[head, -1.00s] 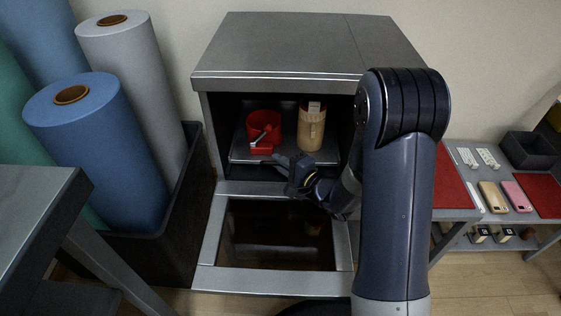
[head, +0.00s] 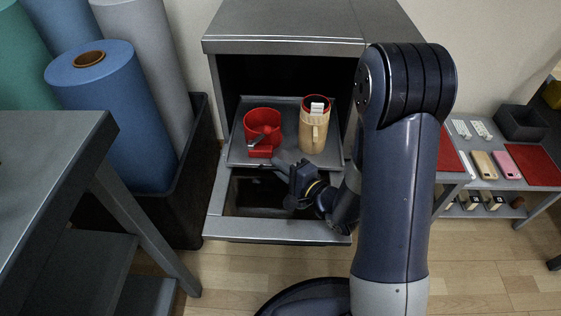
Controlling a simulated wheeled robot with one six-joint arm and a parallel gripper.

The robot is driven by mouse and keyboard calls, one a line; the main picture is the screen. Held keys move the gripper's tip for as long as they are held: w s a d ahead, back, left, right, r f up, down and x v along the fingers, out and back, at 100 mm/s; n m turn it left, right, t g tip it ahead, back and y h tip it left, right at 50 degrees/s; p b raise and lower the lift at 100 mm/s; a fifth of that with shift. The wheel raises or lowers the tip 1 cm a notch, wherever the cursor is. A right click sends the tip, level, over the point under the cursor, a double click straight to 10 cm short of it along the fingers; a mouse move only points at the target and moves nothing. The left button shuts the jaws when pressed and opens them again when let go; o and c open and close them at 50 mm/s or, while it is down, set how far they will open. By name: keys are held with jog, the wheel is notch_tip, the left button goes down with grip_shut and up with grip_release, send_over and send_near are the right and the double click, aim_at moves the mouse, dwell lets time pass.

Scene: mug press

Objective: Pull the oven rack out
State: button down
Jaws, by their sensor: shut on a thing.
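The oven (head: 300,46) stands against the wall with its door (head: 275,230) folded down flat. The oven rack (head: 283,150), a grey tray, is partly out of the dark opening, over the lowered door. On it are a red mug press (head: 263,121) at left and a tan mug (head: 313,132) with a red inside at right. A pale piece shows at the tan mug's top. My gripper (head: 283,166) is at the rack's front edge, shut on it. My arm hides the oven's right side, and the exact finger contact is small and hard to see.
Fabric rolls (head: 110,110) stand in a dark bin (head: 180,190) at left. A grey table (head: 60,140) is at the near left. A low shelf (head: 510,182) with phones and red mats is at right. The wooden floor (head: 240,275) before the oven is clear.

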jog(key=shift+s, duration=0.95)
jog(key=c, duration=1.5)
grip_release()
jog(key=shift+p+v, duration=0.95)
jog(key=shift+v, duration=4.4)
